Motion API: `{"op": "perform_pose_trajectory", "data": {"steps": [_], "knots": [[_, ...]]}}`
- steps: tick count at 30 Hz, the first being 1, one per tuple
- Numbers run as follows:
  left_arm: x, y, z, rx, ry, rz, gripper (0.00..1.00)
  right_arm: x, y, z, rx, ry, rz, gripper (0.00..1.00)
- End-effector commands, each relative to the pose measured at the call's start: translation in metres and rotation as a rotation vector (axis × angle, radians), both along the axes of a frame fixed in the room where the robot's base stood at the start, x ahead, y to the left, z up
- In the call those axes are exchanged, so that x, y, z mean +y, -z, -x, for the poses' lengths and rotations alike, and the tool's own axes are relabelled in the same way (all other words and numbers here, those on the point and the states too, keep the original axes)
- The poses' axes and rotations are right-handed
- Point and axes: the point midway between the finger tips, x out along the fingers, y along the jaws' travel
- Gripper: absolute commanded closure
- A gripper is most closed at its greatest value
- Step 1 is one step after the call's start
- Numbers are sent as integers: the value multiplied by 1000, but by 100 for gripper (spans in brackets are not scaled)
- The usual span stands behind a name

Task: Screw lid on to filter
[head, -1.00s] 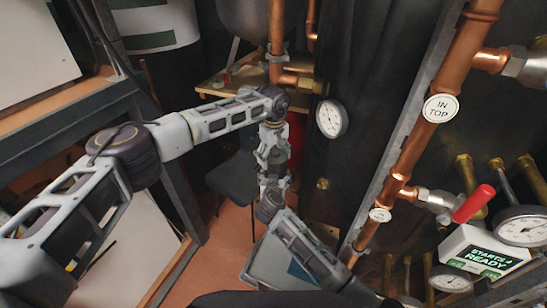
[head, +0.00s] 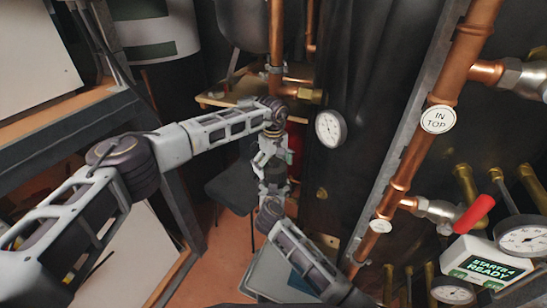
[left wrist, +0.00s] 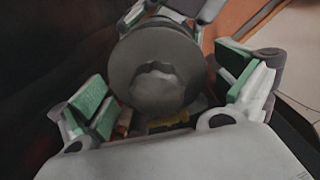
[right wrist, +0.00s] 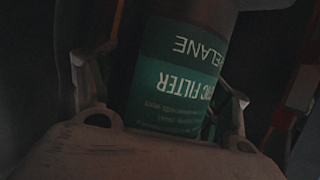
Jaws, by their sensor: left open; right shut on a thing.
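The filter (right wrist: 181,75), a dark cylinder with a green label, is held in my right gripper (right wrist: 160,95) in the right wrist view. In the left wrist view a round grey lid (left wrist: 155,75) with a paler middle faces me. It appears to sit on the end of the filter; how far it is threaded cannot be told. My left gripper (left wrist: 160,105) is open, its green-padded fingers either side of the lid and apart from it. In the head view my left gripper (head: 268,155) points down and my right gripper (head: 272,188) points up towards it, close together.
Copper pipes (head: 425,150) with gauges (head: 330,128) and a red-handled valve (head: 475,213) stand on the right. A bench frame (head: 70,130) is at left. A dark chair (head: 232,186) stands behind my grippers. A grey box (head: 278,272) lies below.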

Motion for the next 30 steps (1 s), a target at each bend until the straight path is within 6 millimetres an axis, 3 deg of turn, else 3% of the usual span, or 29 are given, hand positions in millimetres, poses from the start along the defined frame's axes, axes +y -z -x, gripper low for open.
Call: {"op": "perform_pose_trajectory", "data": {"steps": [30], "knots": [[3, 0, 3, 1, -454, 0, 0, 0, 1, 0, 1, 1, 1, 91]]}}
